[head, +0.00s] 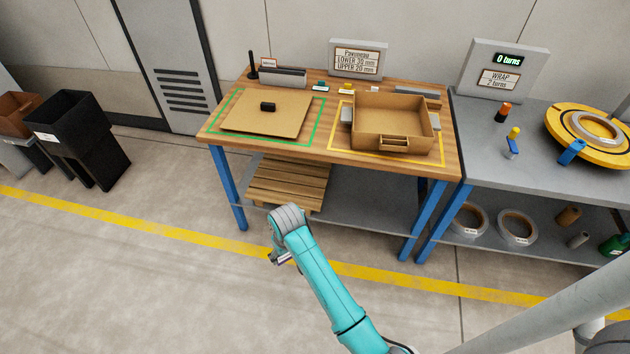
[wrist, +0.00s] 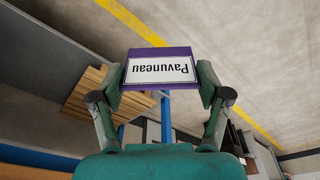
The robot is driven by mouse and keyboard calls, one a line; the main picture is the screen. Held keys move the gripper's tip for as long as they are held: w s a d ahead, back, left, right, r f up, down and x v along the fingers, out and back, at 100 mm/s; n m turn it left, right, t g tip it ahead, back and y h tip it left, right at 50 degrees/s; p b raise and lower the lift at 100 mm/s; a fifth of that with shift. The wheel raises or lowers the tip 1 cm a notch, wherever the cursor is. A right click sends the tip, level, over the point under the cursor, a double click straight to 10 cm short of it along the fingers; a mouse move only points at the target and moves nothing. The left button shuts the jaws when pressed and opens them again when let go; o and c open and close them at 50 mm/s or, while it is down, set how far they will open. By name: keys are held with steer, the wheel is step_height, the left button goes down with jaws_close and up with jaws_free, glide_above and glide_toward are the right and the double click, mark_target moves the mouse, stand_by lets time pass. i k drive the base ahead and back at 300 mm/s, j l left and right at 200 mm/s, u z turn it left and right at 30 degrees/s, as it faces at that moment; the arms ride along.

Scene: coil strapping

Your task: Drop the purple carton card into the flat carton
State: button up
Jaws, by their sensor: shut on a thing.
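My gripper (wrist: 160,88) is shut on the purple carton card (wrist: 160,52), which shows upside down in the wrist view with a white label reading "Pavuneau". In the head view my gripper (head: 280,257) is low in front of the wooden table, apart from it, and the card is mostly hidden there. The flat carton (head: 390,138) is an open brown cardboard box with a front handle. It stands on the right part of the table, inside a yellow outline.
A flat cardboard piece with a black block (head: 268,106) lies inside a green outline on the table's left. A sign (head: 358,60) reads "Pavuneau, LOWER 30 mm, UPPER 20 mm". Black bins (head: 82,130) stand left. Floor in front is clear.

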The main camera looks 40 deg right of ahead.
mark_target(392, 128)
steer(key=k+l+z, duration=0.15)
steer(key=z, duration=0.3)
steer(key=k+l+z, duration=0.1)
steer(key=l+z, duration=0.3)
steer(key=j, duration=0.15)
